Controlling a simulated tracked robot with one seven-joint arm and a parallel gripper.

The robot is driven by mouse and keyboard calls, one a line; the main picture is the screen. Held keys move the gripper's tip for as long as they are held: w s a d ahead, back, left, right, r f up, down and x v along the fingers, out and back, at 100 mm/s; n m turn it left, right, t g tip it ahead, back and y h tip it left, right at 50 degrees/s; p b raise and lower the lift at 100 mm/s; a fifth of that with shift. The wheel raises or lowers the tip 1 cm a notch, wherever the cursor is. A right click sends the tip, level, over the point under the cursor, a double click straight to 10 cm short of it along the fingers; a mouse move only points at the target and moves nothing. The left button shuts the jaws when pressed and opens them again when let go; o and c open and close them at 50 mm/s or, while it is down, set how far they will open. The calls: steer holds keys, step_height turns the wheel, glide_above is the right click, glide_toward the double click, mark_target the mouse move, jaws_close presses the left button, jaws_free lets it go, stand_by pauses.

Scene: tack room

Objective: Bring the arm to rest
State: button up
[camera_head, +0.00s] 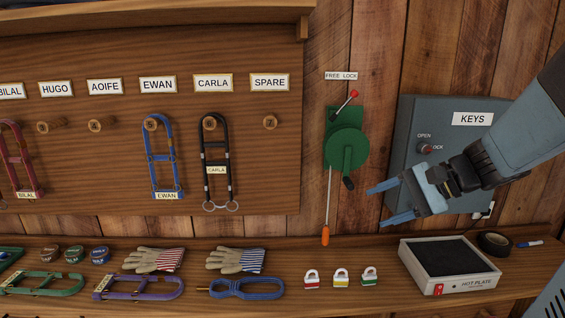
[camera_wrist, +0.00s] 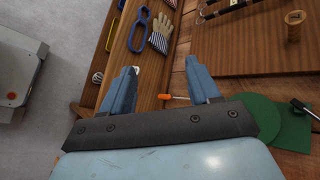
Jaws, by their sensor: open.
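My gripper (camera_head: 377,205) is open and empty, at the right of the head view. It is in front of the wall between the green winch (camera_head: 346,150) and the grey key box (camera_head: 410,120), above the shelf. My arm comes in from the right edge and hides part of the key box. In the wrist view my two blue fingers (camera_wrist: 160,85) stand apart with nothing between them. The green winch (camera_wrist: 285,125) shows at the right there, partly hidden by my gripper.
A screwdriver-like orange-tipped rod (camera_head: 326,233) hangs below the winch. Halters hang on the pegboard (camera_head: 260,180) at left. Open floor (camera_wrist: 60,90) shows in the wrist view.

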steer(key=s+d+r+n+t+h, duration=0.1)
steer(key=s+d+r+n+h, duration=0.1)
steer(key=s+n+h, duration=0.7)
steer(key=shift+s+r+h, duration=0.4)
steer(key=shift+h, duration=0.2)
steer(key=shift+d, duration=0.1)
